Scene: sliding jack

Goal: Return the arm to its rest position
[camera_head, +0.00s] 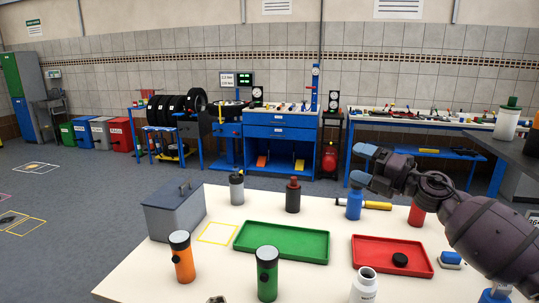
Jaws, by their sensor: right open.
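My right arm (455,205) reaches in from the right side of the view, above the right part of the white table (215,268). Its right gripper (362,166) points left, with blue fingertips spread apart and nothing seen between them. It is in front of the far wall benches and appears above a blue bottle (354,205) on the table. I cannot tell the exact height. My left gripper and left arm are not in view.
The table holds a green tray (283,242), a red tray (418,243) with a black lid, a grey box (174,210), a white bottle (364,284) and several other bottles. A dark shelf (507,152) with bottles stands at the right.

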